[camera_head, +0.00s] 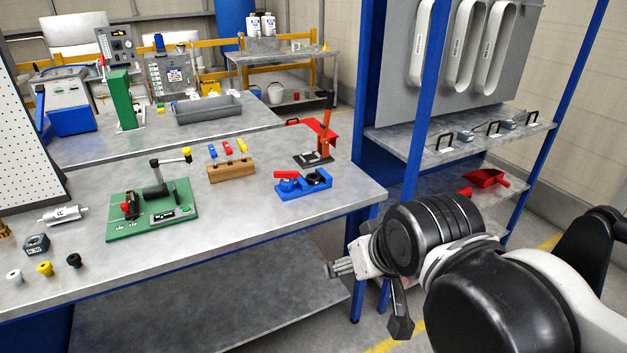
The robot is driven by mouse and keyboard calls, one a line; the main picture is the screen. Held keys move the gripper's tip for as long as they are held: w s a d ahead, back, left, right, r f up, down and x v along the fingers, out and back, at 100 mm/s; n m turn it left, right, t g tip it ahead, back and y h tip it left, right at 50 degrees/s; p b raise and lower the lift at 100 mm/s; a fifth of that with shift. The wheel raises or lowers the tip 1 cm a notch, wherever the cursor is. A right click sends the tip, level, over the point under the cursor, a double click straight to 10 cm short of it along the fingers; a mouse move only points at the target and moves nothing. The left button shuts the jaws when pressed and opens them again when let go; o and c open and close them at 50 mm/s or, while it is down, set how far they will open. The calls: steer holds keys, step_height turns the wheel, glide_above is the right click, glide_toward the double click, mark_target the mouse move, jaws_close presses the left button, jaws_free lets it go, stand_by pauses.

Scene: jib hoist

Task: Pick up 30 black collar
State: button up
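A small black collar (74,261) stands on the near left part of the steel workbench (290,227). It is the rightmost in a row with a yellow collar (45,268) and a white collar (14,276). Any number on it is too small to read. My gripper (340,268) is past the bench's right front edge, far to the right of the black collar and apart from it. It points left, and nothing is visible in it. Its finger opening is too small and turned away to judge.
A grey marked block (36,244) and a white cylinder (64,215) lie behind the collars. A green fixture board (152,210), a wooden rack (231,171) and a blue fixture (303,184) stand farther back. The bench front between collars and gripper is clear. Blue shelving (425,120) stands right.

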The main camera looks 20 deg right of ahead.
steer(key=w+d+r+m+g+p, duration=0.1)
steer(key=w+r+m+g, duration=0.15)
steer(key=w+r, duration=0.95)
steer(key=m+g+p, duration=0.3)
steer(key=m+g, duration=0.2)
steer(key=m, duration=0.6)
glide_above(313, 176)
step_height(313, 176, down, 17)
step_height(313, 176, down, 8)
steer(key=shift+s+a+r, duration=0.15)
steer(key=shift+f+p, duration=0.5)
steer(key=shift+f, duration=2.15)
steer(key=shift+d, duration=0.2)
steer(key=c, duration=1.5)
